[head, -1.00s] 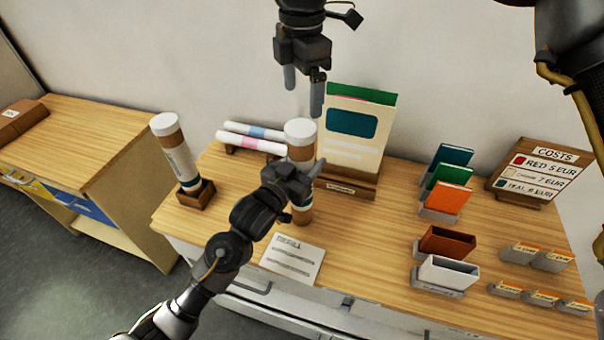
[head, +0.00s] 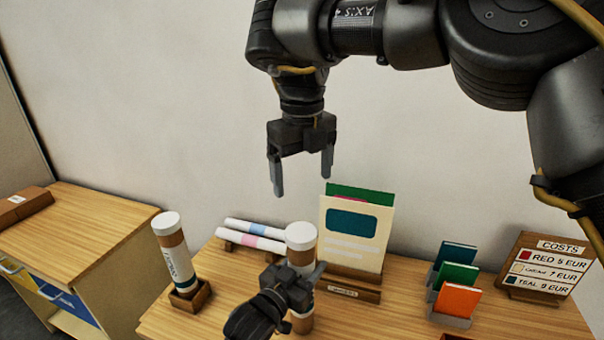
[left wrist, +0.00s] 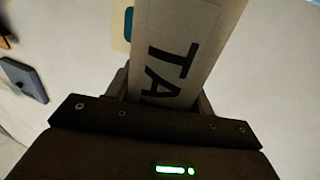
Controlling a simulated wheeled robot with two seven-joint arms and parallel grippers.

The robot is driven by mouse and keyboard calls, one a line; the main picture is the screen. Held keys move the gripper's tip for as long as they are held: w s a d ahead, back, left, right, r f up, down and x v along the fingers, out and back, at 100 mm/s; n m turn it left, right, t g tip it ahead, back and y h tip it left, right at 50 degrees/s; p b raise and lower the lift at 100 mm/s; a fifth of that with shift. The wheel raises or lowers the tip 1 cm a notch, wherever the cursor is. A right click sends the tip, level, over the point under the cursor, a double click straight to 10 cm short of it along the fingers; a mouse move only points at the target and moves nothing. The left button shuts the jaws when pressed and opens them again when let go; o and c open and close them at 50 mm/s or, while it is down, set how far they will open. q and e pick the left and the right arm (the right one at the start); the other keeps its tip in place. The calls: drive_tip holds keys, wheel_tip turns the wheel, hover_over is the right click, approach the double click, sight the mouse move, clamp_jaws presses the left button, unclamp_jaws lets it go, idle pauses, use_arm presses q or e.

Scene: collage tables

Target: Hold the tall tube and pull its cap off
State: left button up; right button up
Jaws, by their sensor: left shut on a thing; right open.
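The tall tube (head: 303,264) stands upright on the wooden table, with a brown body and a white cap (head: 301,231) on its top. My left gripper (head: 300,285) is shut around its body below the cap and hides part of it. In the left wrist view the tube's pale label (left wrist: 176,45) with the letters "TA" shows between the fingers. My right gripper (head: 302,180) is open and empty, pointing down above the cap, apart from it. Another white-capped tube (head: 174,255) stands slightly tilted in a small wooden holder (head: 190,298) to the left.
Two rolled tubes (head: 252,234) lie on a rack behind the tall tube. A folder stand (head: 357,232) stands close behind it on the right. Coloured booklets (head: 457,276) and a costs sign (head: 546,267) are further right. A side table (head: 75,230) stands at left.

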sight(302, 232)
drive_tip(key=n, duration=0.8)
drive_tip(key=shift+s+a+n, duration=0.1)
drive_tip(key=shift+s+n, duration=0.15)
drive_tip(key=shift+n, duration=0.15)
wheel_tip(302, 232, down, 12)
drive_tip(key=shift+c, duration=0.2)
drive_tip(key=c, duration=1.2)
drive_tip(key=shift+o, duration=0.2)
drive_tip(key=shift+r, duration=0.15)
drive_tip(key=shift+r, duration=1)
